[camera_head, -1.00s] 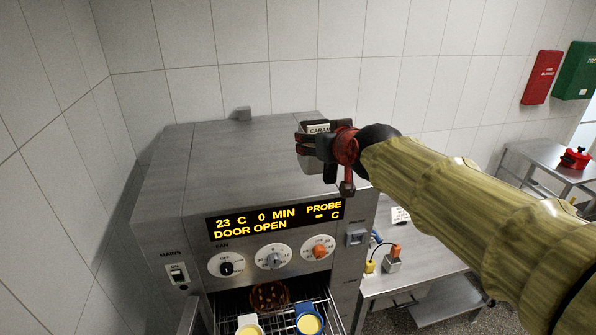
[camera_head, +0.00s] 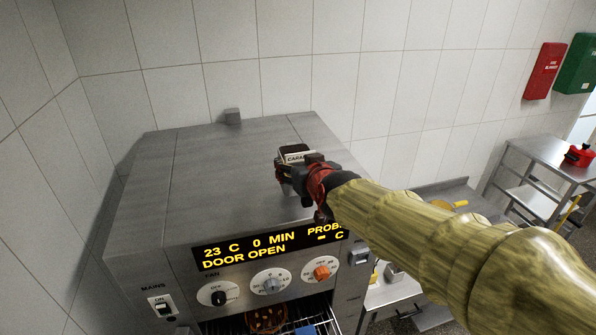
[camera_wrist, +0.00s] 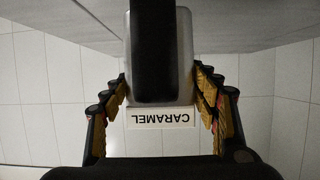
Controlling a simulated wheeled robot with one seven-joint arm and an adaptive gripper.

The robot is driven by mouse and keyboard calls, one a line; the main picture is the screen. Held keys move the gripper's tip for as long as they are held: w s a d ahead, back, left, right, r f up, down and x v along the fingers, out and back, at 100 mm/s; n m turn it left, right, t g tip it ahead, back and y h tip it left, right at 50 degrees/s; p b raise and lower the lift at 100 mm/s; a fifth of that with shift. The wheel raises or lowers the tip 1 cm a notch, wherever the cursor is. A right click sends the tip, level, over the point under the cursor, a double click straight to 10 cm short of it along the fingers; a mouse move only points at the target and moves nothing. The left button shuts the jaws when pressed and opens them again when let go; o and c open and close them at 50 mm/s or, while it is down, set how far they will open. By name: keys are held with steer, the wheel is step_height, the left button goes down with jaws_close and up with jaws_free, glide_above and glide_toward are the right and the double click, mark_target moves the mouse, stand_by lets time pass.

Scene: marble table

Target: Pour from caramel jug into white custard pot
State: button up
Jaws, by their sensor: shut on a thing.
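The caramel jug (camera_head: 294,151) is a grey vessel with a dark top and a white CARAMEL label. In the wrist view the jug (camera_wrist: 188,60) is between my fingers, with its dark handle toward the camera and its label upside down. My gripper (camera_head: 296,172) is shut on it. It appears over the right part of the oven's top in the head view; the exact height is hard to tell. The jug's contents are hidden. The white custard pot is not visible now. A blue pot (camera_head: 305,331) shows only partly at the bottom edge, inside the oven.
The steel oven (camera_head: 215,170) stands in the middle with its display reading DOOR OPEN. Its wire rack (camera_head: 325,328) is mostly cut off below. A red pot (camera_head: 580,154) stands on a shelf unit at right. Tiled wall is behind.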

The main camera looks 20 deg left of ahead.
steer(key=f, duration=0.3)
steer(key=shift+w+a, duration=0.25)
steer(key=shift+w, duration=0.1)
steer(key=shift+c, duration=0.7)
steer(key=shift+w+d, duration=0.15)
steer(key=shift+d, duration=0.05)
steer(key=shift+s+d, duration=0.1)
steer(key=shift+s, duration=0.1)
steer(key=o, duration=1.1)
steer(key=shift+s, duration=0.25)
steer(key=shift+o, duration=2.1)
steer(key=shift+w, duration=0.3)
steer(key=shift+s, duration=0.2)
steer(key=shift+w, duration=0.1)
